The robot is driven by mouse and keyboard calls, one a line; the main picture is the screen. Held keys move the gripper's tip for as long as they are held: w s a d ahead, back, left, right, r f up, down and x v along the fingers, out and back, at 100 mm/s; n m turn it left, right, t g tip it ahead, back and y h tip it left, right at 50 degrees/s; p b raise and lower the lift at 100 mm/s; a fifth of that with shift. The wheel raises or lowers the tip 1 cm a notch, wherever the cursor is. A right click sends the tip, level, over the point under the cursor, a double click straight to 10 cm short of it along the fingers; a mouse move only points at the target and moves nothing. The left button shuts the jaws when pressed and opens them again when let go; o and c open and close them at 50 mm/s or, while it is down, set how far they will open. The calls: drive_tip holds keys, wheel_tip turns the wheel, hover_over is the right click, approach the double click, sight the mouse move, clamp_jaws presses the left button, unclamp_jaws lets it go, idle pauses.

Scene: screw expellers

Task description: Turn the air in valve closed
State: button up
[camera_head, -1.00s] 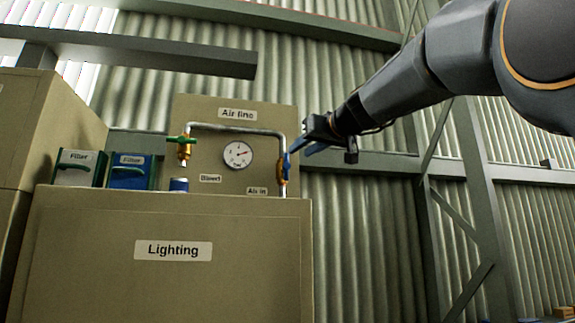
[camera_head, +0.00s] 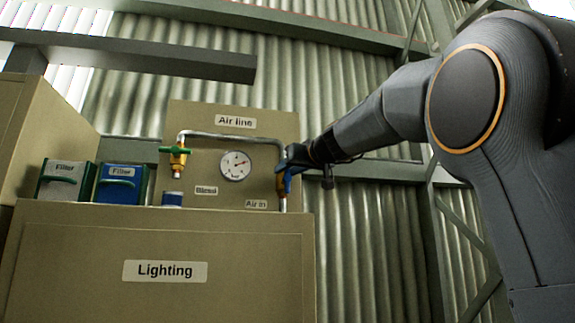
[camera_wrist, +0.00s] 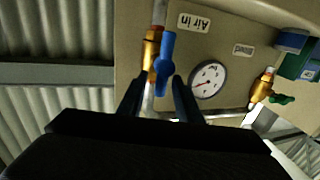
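The air in valve has a brass body (camera_wrist: 150,52) on a vertical pipe and a blue lever handle (camera_wrist: 165,62). The handle lies roughly along the pipe. In the head view the blue handle (camera_head: 287,182) shows just below my gripper (camera_head: 290,158), which hides part of the valve. In the wrist view my gripper (camera_wrist: 157,85) is open, with one dark finger on each side of the handle's near end. Whether a finger touches the handle cannot be told. The "Air in" label (camera_wrist: 195,22) is beside the valve.
The Air line panel (camera_head: 235,105) carries a round gauge (camera_head: 236,166) and a second brass valve with a green handle (camera_head: 176,150). Two filter boxes (camera_head: 121,183) and a small blue-and-white can (camera_head: 172,199) stand on the Lighting cabinet (camera_head: 75,265). A corrugated wall lies behind.

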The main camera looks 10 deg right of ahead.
drive_tip(key=shift+w+a, duration=0.15)
drive_tip(key=shift+w, duration=0.1)
clamp_jaws()
drive_tip(key=shift+f+b, duration=0.1)
drive_tip(key=shift+b, duration=0.35)
drive_tip(key=shift+d+f+m+t+h+b, duration=0.65)
drive_tip(key=shift+m+b, duration=1.1)
drive_tip(key=shift+m, duration=1.75)
drive_tip(key=shift+d+f+m+t+h+b, duration=0.25)
drive_tip(key=shift+m+t+h+b, duration=0.5)
drive_tip(key=shift+m+b, duration=1.9)
drive_tip(key=shift+d+f+m+t+h+b, duration=0.5)
drive_tip(key=shift+m+h+b, duration=0.4)
drive_tip(key=shift+m, duration=3.45)
